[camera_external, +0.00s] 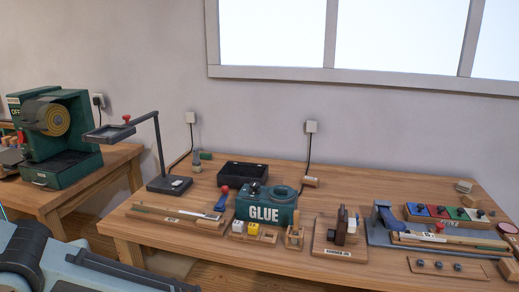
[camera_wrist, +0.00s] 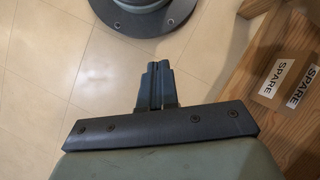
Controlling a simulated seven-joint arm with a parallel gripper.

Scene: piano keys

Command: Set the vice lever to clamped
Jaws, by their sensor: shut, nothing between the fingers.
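My gripper (camera_wrist: 157,68) shows in the wrist view with its two dark fingers together, shut and empty above the tiled floor. It is clear of the bench things, and its fingers do not show in the external view. I cannot pick out the vice lever for sure. A wooden fixture with a dark upright piece (camera_external: 341,225) stands on a labelled board at the front of the bench. To its right is a blue-grey tool (camera_external: 381,216) on a grey base. The lettering near both is too small to read surely, and no lever position can be told.
A green machine (camera_external: 55,135) is on the left table.

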